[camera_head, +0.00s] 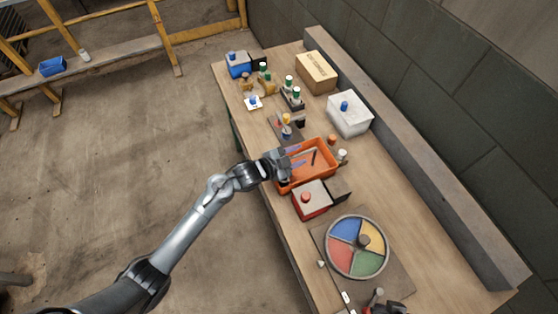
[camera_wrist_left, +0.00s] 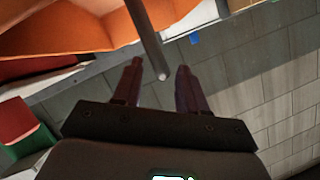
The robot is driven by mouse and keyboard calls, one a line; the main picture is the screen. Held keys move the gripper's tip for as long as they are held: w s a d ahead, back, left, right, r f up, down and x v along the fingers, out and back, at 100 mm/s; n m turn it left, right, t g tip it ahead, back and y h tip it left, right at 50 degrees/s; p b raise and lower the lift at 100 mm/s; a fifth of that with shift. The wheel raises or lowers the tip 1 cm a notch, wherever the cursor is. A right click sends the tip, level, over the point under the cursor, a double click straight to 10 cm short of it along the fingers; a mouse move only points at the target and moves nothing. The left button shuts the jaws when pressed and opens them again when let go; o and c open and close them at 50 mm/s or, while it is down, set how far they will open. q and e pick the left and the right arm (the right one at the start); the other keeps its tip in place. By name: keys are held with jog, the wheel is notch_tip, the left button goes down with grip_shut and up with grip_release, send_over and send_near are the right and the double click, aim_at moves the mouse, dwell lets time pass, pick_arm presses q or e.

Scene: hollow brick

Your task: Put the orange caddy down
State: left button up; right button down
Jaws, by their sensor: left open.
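The orange caddy (camera_head: 312,178) is an open box that looks level on the wooden bench in the head view. Any small gap beneath it cannot be made out. My left gripper (camera_head: 297,157) reaches over its left side. In the left wrist view the caddy (camera_wrist_left: 75,30) fills the upper left, and a dark rod, seemingly its handle (camera_wrist_left: 146,38), ends between the fingertips. My left gripper (camera_wrist_left: 159,66) is open there, with a finger on each side of the rod and gaps visible. My right gripper cannot be made out.
A red-and-white box (camera_head: 312,207) sits close in front of the caddy. A four-coloured wheel (camera_head: 357,247) lies nearer. Small bottles stand beside and behind the caddy. A white box (camera_head: 349,118) and a cardboard box (camera_head: 316,72) stand farther back by the wall ledge.

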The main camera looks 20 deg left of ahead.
jog(key=shift+r+p, duration=0.65)
jog(key=shift+r, duration=0.05)
pick_arm(q)
jog(key=s+a+n+g+y, duration=0.1)
jog(key=s+a+n+y, duration=0.1)
jog(key=s, duration=0.7)
jog(key=s+a+n+g+y, duration=0.1)
jog(key=s+a+n+y, duration=0.2)
jog(key=s, duration=0.6)
jog(key=shift+a+r+n+g, duration=0.2)
jog(key=shift+a+n+g, duration=0.15)
jog(key=shift+a, duration=0.4)
jog(key=s+a+n+g, duration=0.1)
jog(key=s+n+g, duration=0.1)
jog(key=s, duration=0.3)
jog(key=s+a+r+n+g+y, duration=0.1)
jog(key=s, duration=0.5)
jog(key=s+n+g+y, duration=0.1)
jog(key=s+n+g, duration=0.1)
jog(key=s, duration=0.3)
jog(key=shift+s+a+r+n+g, duration=0.15)
jog(key=shift+a+r+n+g, duration=0.05)
jog(key=shift+a+n+g, duration=0.2)
